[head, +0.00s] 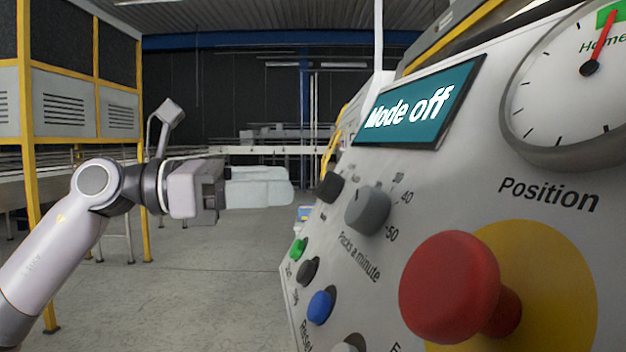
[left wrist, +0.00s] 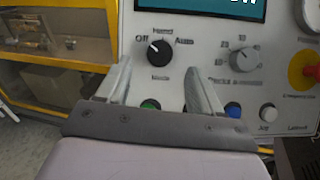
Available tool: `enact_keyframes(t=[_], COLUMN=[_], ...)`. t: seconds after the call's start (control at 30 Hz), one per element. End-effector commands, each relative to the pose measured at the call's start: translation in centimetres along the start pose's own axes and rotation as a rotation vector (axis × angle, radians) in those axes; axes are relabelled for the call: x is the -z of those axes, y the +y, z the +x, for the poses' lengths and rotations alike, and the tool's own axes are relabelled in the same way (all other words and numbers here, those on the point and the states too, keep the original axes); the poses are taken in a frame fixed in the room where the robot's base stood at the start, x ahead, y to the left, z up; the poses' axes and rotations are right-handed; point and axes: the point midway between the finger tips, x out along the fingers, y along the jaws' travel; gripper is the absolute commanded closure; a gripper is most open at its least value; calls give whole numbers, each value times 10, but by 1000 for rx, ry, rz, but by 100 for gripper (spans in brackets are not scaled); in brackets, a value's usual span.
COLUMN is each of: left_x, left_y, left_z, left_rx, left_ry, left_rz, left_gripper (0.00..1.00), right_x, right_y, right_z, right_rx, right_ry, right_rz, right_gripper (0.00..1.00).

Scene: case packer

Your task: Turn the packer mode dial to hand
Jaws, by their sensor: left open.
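The mode dial is a black knob (left wrist: 159,51) on the grey panel, marked Off, Hand and Auto in the left wrist view. Its white pointer mark is turned to the upper left, towards Off. It also shows in the head view as a dark knob (head: 329,186). The display (head: 421,104) reads "Mode off". My left gripper (head: 290,187) reaches in from the left, just short of the dial. In the left wrist view its open fingers (left wrist: 158,76) stand to either side below the dial, with nothing between them. My right gripper is out of view.
A grey packs-a-minute knob (head: 367,210) sits right of the dial. Green (head: 298,248), black and blue (head: 320,307) buttons lie below. A large red mushroom button (head: 450,287) sticks out at the right. A yellow-framed cabinet (head: 70,75) and conveyors stand behind; the floor between is clear.

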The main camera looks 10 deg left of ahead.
Motion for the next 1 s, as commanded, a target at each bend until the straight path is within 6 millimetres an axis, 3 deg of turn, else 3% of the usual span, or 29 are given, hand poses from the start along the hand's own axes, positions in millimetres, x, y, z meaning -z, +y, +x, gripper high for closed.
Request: enact_keyframes(t=[0.3, 0.67, 0.83, 1.0], left_x=[-2, 0, 0, 0], left_y=[-1, 0, 0, 0], left_z=[44, 50, 50, 50], left_rx=[3, 0, 0, 1], left_ry=[-1, 0, -1, -1], left_rz=[-2, -1, -1, 2], left_gripper=[34, 34, 89, 90], right_x=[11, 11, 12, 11], right_y=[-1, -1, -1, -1], right_z=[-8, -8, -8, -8], right_rx=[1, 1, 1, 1], right_ry=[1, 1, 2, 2], right_rz=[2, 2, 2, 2], right_gripper=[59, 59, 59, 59])
